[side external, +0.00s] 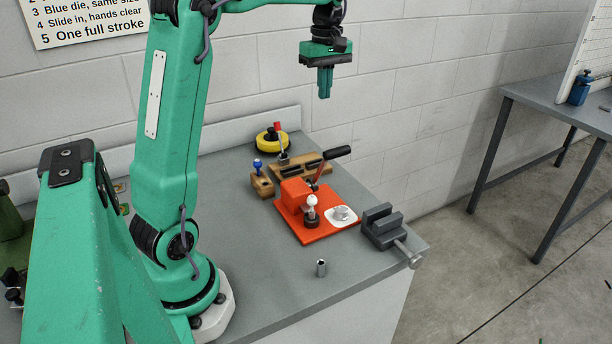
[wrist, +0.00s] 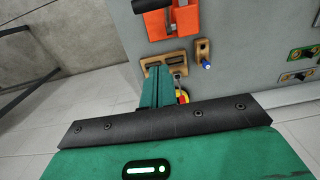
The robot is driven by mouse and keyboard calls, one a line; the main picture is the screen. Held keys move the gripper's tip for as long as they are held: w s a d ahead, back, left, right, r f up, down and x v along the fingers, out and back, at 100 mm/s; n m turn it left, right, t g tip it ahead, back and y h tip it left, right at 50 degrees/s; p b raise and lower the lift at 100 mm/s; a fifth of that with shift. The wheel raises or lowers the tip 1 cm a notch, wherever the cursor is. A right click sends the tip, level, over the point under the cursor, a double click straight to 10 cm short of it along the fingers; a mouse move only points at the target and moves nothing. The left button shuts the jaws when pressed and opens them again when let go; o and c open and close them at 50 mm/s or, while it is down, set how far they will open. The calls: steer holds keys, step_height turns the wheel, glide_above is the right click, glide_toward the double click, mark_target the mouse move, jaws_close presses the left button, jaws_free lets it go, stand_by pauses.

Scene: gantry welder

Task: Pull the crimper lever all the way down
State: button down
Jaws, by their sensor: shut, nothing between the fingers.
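The orange-red crimper (side external: 297,194) sits on the grey bench. Its lever (side external: 338,153) has a red arm and a black grip, and it slants up towards the back right. In the wrist view the crimper (wrist: 185,22) is at the top edge, partly cut off, with the black grip (wrist: 150,5) at its left. My gripper (side external: 325,96) is shut and empty, pointing down well above the lever and apart from it. In the wrist view my gripper (wrist: 156,70) appears over the wooden holder.
Behind the crimper are a wooden holder (side external: 290,173), a yellow roll (side external: 262,139) and a wooden block with a blue knob (side external: 262,183). A grey vise (side external: 382,231) stands to the right. The front bench area is mostly clear.

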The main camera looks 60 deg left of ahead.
steer(key=shift+f, duration=0.1)
steer(key=d+f, duration=0.4)
steer(key=f, duration=0.6)
steer(key=shift+d+f, duration=0.25)
steer(key=shift+f, duration=0.05)
steer(key=shift+d, duration=0.1)
stand_by(0.4)
